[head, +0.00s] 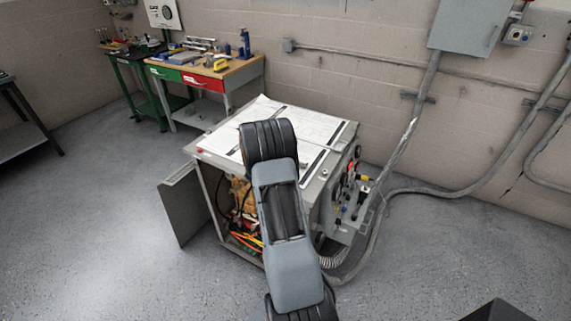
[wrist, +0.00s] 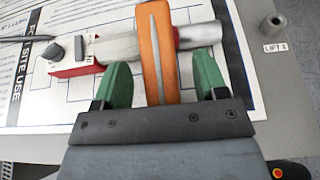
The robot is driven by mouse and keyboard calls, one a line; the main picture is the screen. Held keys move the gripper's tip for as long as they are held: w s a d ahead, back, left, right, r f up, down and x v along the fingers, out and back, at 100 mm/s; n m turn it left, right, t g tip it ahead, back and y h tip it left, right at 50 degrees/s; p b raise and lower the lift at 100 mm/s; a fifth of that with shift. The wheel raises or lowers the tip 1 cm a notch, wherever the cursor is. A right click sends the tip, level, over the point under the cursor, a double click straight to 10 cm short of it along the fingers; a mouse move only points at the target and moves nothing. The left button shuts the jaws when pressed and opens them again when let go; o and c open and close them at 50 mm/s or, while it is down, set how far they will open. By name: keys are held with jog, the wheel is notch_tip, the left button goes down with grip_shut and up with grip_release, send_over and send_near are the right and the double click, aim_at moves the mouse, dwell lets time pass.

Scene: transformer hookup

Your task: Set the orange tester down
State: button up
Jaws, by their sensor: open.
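The orange tester (wrist: 152,45) shows in the wrist view as an upright orange bar with a grey stripe. It lies between the green fingers of my gripper (wrist: 162,76), with a visible gap on each side. My gripper is open around the tester and not clamped on it. The tester is over the printed sheet (wrist: 25,100) on the cabinet top; I cannot tell how firmly it rests there. In the head view my arm hides the gripper and tester.
A silver cylinder (wrist: 203,35) and a red-edged block (wrist: 72,70) lie just behind the tester. The grey cabinet (head: 203,158) has an open door (head: 182,208) at left and connectors (head: 350,188) at right. A workbench (head: 243,68) stands behind.

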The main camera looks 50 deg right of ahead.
jog(key=shift+c, duration=0.3)
jog(key=c, duration=1.1)
jog(key=shift+r, duration=0.1)
